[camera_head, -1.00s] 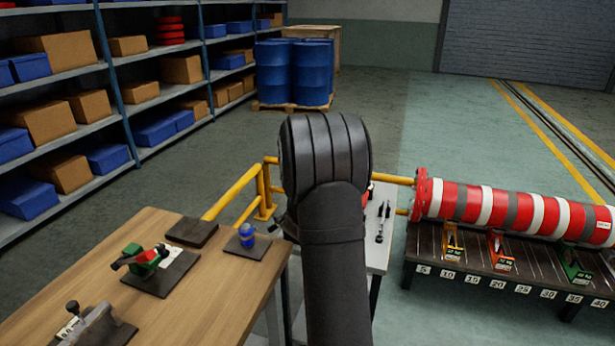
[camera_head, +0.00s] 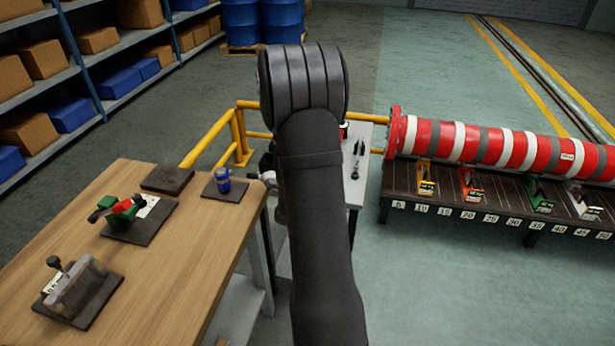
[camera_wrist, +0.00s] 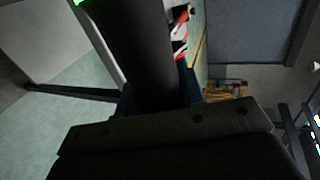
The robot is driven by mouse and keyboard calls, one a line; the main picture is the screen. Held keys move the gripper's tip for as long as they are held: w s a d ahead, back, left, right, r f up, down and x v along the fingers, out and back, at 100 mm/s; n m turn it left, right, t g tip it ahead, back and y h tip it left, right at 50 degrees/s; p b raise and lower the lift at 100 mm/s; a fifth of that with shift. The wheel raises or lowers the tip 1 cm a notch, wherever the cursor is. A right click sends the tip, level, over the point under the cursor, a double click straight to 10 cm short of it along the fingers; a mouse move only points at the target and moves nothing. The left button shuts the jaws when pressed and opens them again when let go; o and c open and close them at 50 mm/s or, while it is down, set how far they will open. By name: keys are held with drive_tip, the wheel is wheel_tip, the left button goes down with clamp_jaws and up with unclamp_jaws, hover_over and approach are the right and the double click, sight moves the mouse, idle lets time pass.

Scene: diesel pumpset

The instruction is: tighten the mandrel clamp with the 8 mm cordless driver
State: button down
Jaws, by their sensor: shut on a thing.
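In the wrist view my gripper (camera_wrist: 158,92) is shut around a thick dark cylinder (camera_wrist: 138,45) with a bright green spot at its far end. It may be the cordless driver; its working tip is out of view. In the head view my dark arm hides the gripper and most of what it holds. On the wooden bench stand a grey block with a knobbed screw (camera_head: 75,285) and a green and red fixture (camera_head: 122,208), each on a dark plate. I cannot tell which, if either, is the mandrel clamp.
A blue item (camera_head: 223,180) on a plate and a bare dark plate (camera_head: 167,180) sit at the wooden bench's (camera_head: 178,260) far end. A narrow pale table (camera_head: 357,190) stands behind my arm. A striped red cylinder (camera_head: 480,143) lies above a numbered rack (camera_head: 455,198). Yellow rails (camera_head: 240,135) stand behind.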

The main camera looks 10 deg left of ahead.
drive_tip(key=shift+a, duration=2.3)
drive_tip(key=shift+a+r, duration=0.1)
drive_tip(key=shift+a, duration=0.55)
idle(2.3)
drive_tip(key=shift+d, duration=0.1)
drive_tip(key=shift+d, duration=2.6)
